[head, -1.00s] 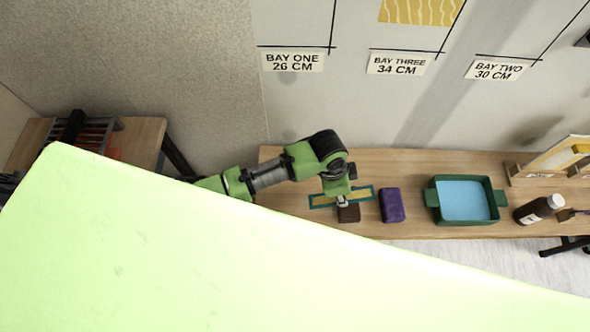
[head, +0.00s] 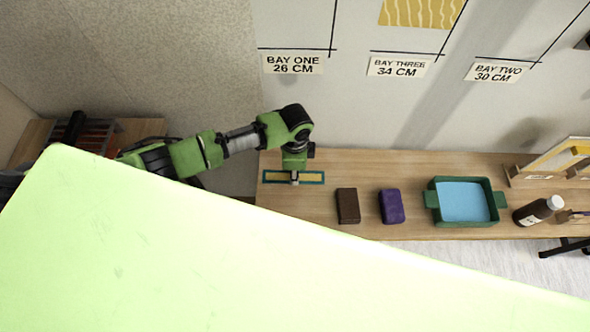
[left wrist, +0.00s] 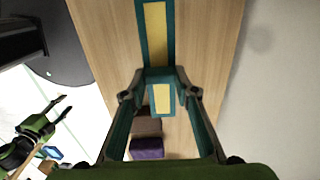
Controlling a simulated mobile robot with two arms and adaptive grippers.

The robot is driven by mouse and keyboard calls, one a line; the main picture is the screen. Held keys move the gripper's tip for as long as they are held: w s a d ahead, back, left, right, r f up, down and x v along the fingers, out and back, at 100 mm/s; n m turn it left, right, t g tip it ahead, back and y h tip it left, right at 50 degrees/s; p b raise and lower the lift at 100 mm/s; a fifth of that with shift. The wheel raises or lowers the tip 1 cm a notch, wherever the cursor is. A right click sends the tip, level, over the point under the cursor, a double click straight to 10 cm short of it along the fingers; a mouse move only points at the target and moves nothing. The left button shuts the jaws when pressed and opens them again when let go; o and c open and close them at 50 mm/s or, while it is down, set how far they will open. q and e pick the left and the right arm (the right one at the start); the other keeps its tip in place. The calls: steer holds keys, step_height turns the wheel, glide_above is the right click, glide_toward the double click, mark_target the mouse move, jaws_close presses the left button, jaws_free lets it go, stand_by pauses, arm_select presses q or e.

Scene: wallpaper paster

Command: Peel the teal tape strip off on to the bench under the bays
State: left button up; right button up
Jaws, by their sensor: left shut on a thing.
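The teal tape strip, a thin teal-edged piece with a yellow middle (head: 273,177), is at the left end of the bench (head: 330,168). It also shows lengthwise in the left wrist view (left wrist: 155,35). My left gripper (head: 295,181) is shut on its middle from above, and its fingertips hide part of it. I cannot tell whether the strip touches the bench. The bay labels, BAY ONE (head: 292,64), BAY THREE (head: 398,67) and BAY TWO (head: 495,71), are on the wall above. My right gripper (left wrist: 62,106) shows open at the left of the left wrist view.
A pale green surface hides the lower head view. Bare bench lies between strip and brown block.

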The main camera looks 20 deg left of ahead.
arm_select(q)
steer(key=b, duration=0.5)
glide_above(295, 189)
step_height(295, 189, down, 7)
steer(key=shift+f, duration=0.1)
steer(key=shift+a+f, duration=0.1)
steer(key=shift+f, duration=0.1)
steer(key=shift+f+b, duration=0.65)
steer(key=shift+b, duration=0.05)
steer(key=o, duration=1.2)
steer(key=shift+c, duration=0.2)
